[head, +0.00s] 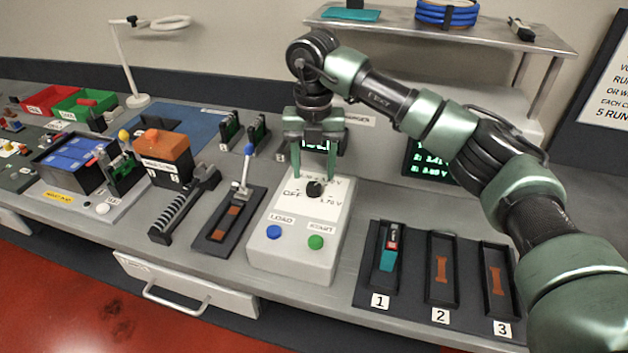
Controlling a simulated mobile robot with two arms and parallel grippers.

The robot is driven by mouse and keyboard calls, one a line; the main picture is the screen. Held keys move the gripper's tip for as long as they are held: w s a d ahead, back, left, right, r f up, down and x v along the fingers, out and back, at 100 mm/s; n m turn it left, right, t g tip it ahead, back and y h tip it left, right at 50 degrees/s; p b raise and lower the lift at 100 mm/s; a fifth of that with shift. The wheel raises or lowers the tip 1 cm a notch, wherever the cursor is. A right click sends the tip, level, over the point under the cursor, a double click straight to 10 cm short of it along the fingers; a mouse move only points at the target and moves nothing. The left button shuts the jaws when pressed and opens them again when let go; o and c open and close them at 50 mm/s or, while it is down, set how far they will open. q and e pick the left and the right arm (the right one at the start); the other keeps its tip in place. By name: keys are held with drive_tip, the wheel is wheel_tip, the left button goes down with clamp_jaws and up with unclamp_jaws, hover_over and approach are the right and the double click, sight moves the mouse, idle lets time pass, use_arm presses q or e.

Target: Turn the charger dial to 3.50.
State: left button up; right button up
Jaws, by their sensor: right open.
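The charger (290,240) is a white box with a sloped front on the bench, in the middle of the head view. Its black dial (315,189) sits on the upper face, with OFF printed to its left and 1.70 V to its lower right. Another label above the dial is partly hidden by my gripper. My right gripper (314,174) points down just above and behind the dial. Its two green fingers are apart, with nothing between them that I can make out. A small lit display shows between the fingers, mostly covered. My left gripper is not in view.
A blue button (274,232) and a green button (316,242) are on the charger's front. A lever fixture (230,222) stands close on the left. Numbered slots lie to the right, slot 1 holding a teal battery (388,258). A shelf (450,32) is behind.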

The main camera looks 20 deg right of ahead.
sight(314, 185)
drive_tip(key=shift+r, duration=1.8)
